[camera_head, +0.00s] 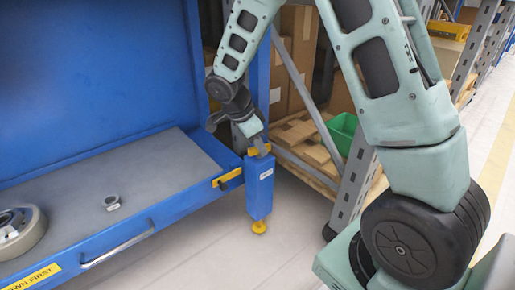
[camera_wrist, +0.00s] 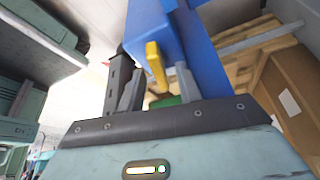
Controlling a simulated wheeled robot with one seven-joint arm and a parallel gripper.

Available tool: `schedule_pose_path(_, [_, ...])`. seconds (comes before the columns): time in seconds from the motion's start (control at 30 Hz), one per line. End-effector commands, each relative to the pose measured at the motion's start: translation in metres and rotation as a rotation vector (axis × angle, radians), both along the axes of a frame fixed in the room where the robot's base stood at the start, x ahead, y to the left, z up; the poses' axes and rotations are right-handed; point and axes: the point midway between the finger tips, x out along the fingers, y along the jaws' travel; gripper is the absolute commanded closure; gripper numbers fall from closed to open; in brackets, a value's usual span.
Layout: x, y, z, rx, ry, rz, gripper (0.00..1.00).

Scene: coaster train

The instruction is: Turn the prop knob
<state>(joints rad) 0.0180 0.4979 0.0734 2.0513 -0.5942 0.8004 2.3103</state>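The blue prop (camera_head: 260,187) hangs or stands at the front right corner of the blue bench, with a small white label and a yellow foot (camera_head: 259,227) low down. Its yellow knob (camera_head: 258,150) is at the top, partly hidden by my gripper (camera_head: 252,138), which comes down on it from above. In the wrist view, the yellow knob (camera_wrist: 156,66) shows as a narrow bar between the two fingers of my gripper (camera_wrist: 154,76). The fingers are apart, with visible gaps on both sides of the knob. The blue prop (camera_wrist: 185,50) fills the area behind it.
The blue bench has a grey top (camera_head: 150,172) holding a small metal ring (camera_head: 111,202) and a wheel (camera_head: 20,228). A yellow latch (camera_head: 228,178) is on its edge. A grey rack with cardboard boxes (camera_head: 300,60) and a green bin (camera_head: 342,132) stands behind right.

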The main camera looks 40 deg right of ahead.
Motion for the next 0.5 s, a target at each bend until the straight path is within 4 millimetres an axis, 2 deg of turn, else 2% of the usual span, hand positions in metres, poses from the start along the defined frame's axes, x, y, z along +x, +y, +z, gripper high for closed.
schedule_pose_path(0.27, [-0.0002,-0.0004,-0.0009,0.000,0.000,0.000,0.65])
schedule_pose_path(0.3, [-0.0002,-0.0004,-0.0008,0.000,0.000,0.000,0.77])
schedule_pose_path(0.4, [-0.0001,-0.0004,-0.0008,0.000,0.000,0.000,1.00])
schedule_pose_path(0.5, [-0.0001,-0.0004,-0.0007,0.000,0.000,0.000,1.00])
